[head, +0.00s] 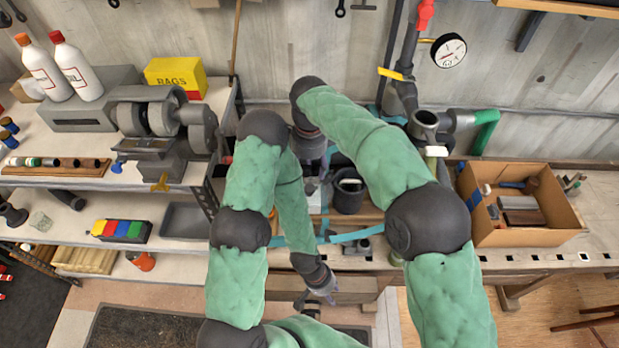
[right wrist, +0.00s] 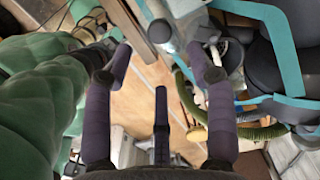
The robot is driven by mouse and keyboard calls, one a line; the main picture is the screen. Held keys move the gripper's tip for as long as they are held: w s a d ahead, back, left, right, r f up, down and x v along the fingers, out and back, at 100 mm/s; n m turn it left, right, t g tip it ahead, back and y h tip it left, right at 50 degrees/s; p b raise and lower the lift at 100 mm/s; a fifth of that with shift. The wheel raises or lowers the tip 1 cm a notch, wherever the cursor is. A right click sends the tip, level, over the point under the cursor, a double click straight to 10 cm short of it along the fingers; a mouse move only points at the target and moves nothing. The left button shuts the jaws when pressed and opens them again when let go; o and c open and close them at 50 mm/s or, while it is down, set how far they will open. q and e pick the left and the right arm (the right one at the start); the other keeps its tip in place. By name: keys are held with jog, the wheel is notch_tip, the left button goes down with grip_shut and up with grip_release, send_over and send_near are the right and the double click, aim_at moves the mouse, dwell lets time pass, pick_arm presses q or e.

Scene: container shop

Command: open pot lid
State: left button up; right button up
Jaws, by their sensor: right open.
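A dark pot-like container (head: 348,199) stands on the bench in the middle of the head view, with a pale item at its mouth. I cannot make out a clear lid on it. My right gripper (head: 313,184) points down just left of this container, partly hidden by the arms. In the right wrist view the same gripper (right wrist: 158,48) is open, with grey metal parts beyond its fingertips and nothing clearly held. A dark rounded body (right wrist: 272,66) at its right may be the container. My left gripper (head: 320,292) hangs low in front of the bench edge; its fingers are too small to read.
A cardboard box (head: 525,238) with tools stands right on the bench. A grey bench grinder (head: 160,122) and a yellow rags box (head: 176,75) are at left. A pipe with a gauge (head: 448,50) rises behind. Teal strips (right wrist: 291,50) run near the right gripper.

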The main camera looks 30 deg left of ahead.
jog(key=shift+r, duration=1.85)
